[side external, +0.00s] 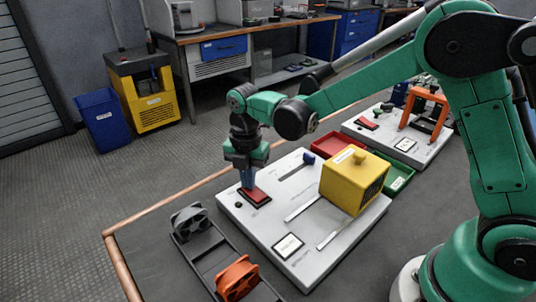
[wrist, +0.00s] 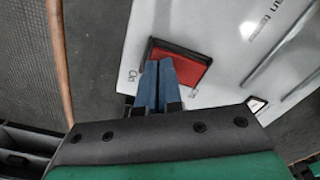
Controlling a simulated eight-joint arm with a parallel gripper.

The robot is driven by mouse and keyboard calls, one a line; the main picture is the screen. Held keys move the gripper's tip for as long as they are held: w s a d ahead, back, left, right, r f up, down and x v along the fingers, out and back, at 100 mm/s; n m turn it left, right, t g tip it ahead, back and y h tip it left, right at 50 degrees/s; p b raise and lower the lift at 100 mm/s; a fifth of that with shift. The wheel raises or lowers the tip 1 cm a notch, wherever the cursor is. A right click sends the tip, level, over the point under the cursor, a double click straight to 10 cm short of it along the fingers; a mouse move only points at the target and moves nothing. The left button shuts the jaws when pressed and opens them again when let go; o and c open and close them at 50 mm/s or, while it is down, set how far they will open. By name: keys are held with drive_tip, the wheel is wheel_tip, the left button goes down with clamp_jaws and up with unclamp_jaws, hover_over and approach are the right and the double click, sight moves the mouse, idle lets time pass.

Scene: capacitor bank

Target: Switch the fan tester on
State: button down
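The fan tester is a pale grey board (side external: 290,258) on the table, with lettering partly readable as "an tes" in the wrist view (wrist: 215,55). A red rocker switch (side external: 259,197) in a dark frame sits near its left corner; it also shows in the wrist view (wrist: 180,68). My gripper (side external: 248,186) points down at the switch. Its blue fingers are together in the wrist view (wrist: 158,68), with nothing seen between them. The fingertips overlap the near left part of the switch; I cannot tell whether they touch it. Which way the rocker is tilted is unclear.
A yellow box (side external: 352,185) stands on the board's right side, beside metal strips and a blue-knobbed slider (side external: 308,159). A dark rack (side external: 205,258) with a grey fan (side external: 188,221) and an orange fan (side external: 237,278) lies left. Red (side external: 338,145) and green (side external: 398,177) bins stand behind.

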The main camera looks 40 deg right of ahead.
drive_tip(key=shift+r, duration=3.45)
drive_tip(key=shift+s+r, duration=0.1)
drive_tip(key=s+d+r+m+t, duration=0.1)
drive_tip(key=s+d+m+t, duration=0.2)
drive_tip(key=m, duration=0.9)
drive_tip(key=s+d+r+m+t, duration=0.1)
drive_tip(key=s+d+m+t, duration=0.2)
drive_tip(key=s+m, duration=0.5)
drive_tip(key=m+t, duration=0.1)
drive_tip(key=m, duration=0.3)
drive_tip(key=shift+d+r, duration=0.25)
